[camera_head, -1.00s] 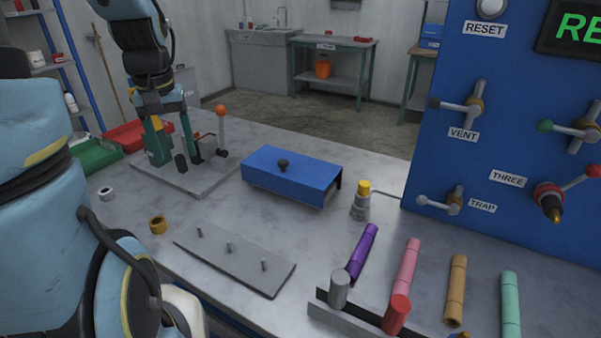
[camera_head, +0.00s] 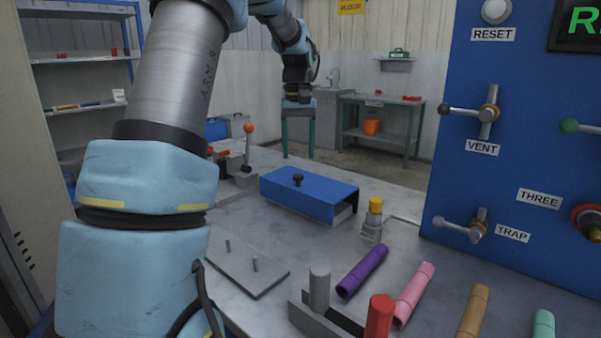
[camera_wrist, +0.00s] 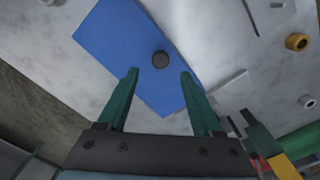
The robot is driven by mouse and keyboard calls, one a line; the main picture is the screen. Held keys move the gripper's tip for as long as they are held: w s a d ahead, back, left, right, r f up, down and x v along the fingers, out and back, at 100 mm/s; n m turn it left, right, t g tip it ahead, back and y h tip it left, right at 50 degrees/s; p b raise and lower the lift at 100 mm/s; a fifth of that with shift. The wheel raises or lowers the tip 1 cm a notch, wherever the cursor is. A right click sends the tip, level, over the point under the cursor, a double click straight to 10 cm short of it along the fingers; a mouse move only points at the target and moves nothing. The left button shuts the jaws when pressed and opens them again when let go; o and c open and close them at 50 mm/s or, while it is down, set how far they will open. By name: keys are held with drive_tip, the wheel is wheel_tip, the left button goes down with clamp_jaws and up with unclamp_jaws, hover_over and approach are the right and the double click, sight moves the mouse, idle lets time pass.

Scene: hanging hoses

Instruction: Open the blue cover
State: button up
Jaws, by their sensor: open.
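The blue cover (camera_head: 310,196) is a box-like lid on the bench with a dark round knob (camera_head: 298,180) on top. Its right end shows an opening. In the wrist view the blue cover (camera_wrist: 125,50) lies below my gripper, and the knob (camera_wrist: 160,59) shows just beyond the fingertips, roughly midway between them. My gripper (camera_wrist: 158,72) is open and empty, with its two green fingers apart. In the head view my gripper (camera_head: 298,150) hangs pointing down behind and above the cover. It looks clear of the knob, but the exact height is hard to tell.
A lever with an orange ball (camera_head: 249,128) stands left of the cover. A yellow-topped fitting (camera_head: 375,207) stands to its right. The blue valve panel (camera_head: 450,185) rises at right.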

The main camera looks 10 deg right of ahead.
sight(298, 175)
wheel_tip(298, 175, down, 6)
drive_tip(key=shift+f, duration=0.15)
drive_tip(key=shift+a, duration=0.1)
clamp_jaws()
idle(0.6)
idle(0.9)
